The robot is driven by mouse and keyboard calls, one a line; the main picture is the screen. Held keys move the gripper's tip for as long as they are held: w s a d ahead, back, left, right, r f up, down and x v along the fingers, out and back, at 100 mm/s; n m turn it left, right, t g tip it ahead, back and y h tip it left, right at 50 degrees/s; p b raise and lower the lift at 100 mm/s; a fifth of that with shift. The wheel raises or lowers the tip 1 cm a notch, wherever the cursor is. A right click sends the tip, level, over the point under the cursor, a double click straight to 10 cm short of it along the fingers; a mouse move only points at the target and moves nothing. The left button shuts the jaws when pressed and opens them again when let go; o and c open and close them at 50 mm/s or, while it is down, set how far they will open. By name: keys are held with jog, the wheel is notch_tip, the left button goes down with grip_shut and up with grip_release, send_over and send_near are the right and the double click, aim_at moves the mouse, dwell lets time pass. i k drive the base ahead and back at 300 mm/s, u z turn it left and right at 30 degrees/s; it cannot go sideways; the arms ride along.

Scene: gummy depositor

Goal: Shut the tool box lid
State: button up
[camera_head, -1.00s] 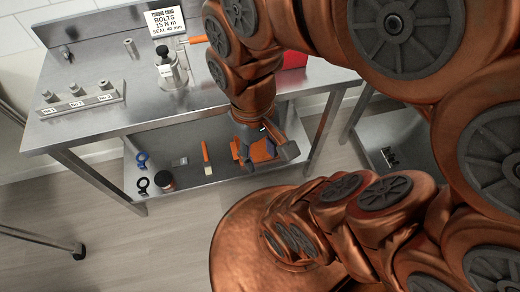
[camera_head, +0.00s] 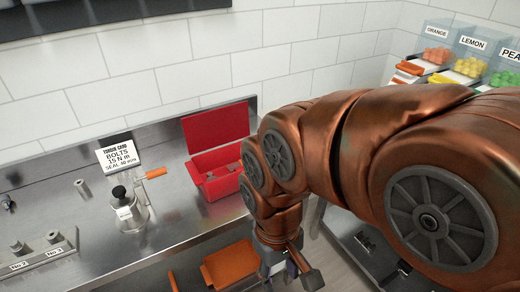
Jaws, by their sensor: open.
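The red tool box (camera_head: 220,186) stands on the steel table, toward its right end near the back. Its lid (camera_head: 216,127) is up, leaning back toward the wall behind the box. A few grey metal items show inside the box. My gripper (camera_head: 287,274) points down at the bottom of the picture, in front of and below the box, beyond the table's front edge. It is apart from the box and lid, and I see nothing held in it. My arm covers the area just right of the box.
A labelled block (camera_head: 40,256) is at far left. An orange item (camera_head: 231,266) lies on the lower shelf. Candy bins (camera_head: 437,45) stand at upper right.

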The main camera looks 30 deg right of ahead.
aim_at(210, 129)
jog(key=k, duration=0.7)
jog(key=u, duration=0.6)
jog(key=k, duration=0.45)
jog(key=z, duration=0.9)
jog(key=i, duration=1.15)
jog(key=u, duration=0.75)
jog(key=i, duration=0.35)
jog(key=u, duration=0.3)
